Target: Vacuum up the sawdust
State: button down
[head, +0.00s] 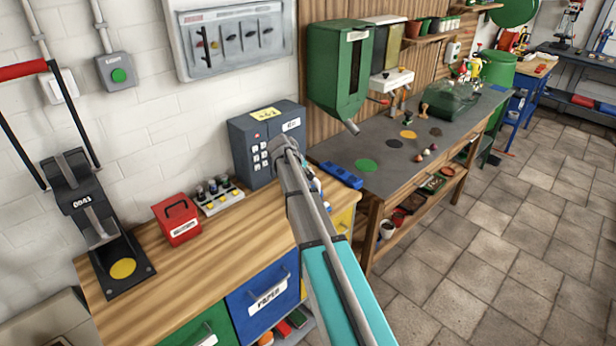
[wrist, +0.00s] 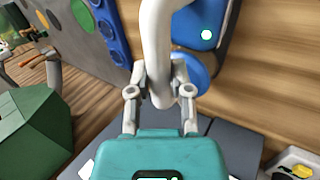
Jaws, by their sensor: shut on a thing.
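My gripper (wrist: 161,88) is shut on a pale grey curved tube (wrist: 158,45), which passes between its two fingers and runs out of the top of the wrist view. A blue body with a white dot (wrist: 206,28) shows just behind the tube, over the wooden bench top. It looks like part of the same held thing, perhaps a hand vacuum, but I cannot tell for sure. Only a small blue and white piece (head: 314,184) shows beside the arm. I cannot make out any sawdust in either view.
The wooden bench (head: 215,255) holds a dark grey keypad box (head: 250,150), a red box (head: 178,226) and a lever press (head: 97,225). A blue rack (head: 342,175) lies by the grey bench (head: 345,148) with coloured discs. A green hopper (head: 338,75) overhangs it. The right floor is clear.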

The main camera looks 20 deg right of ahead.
jog(key=shift+w+a, duration=0.25)
jog(key=shift+w, duration=0.45)
jog(key=shift+w+a, duration=0.25)
jog(key=shift+w, duration=0.4)
jog(key=shift+w, duration=0.15)
jog(key=shift+w+a, duration=0.3)
jog(key=shift+w, duration=0.45)
jog(key=shift+w+a, duration=0.3)
jog(key=shift+w, duration=0.45)
jog(key=shift+f, duration=0.1)
jog(key=shift+s, duration=0.3)
jog(key=shift+s+d, duration=0.3)
jog(key=shift+s, duration=0.4)
jog(key=shift+s+d, duration=0.3)
jog(key=shift+s, duration=0.4)
jog(key=shift+s+d, duration=0.3)
jog(key=shift+s, duration=0.55)
jog(key=shift+s+d, duration=0.3)
jog(key=shift+s, duration=0.55)
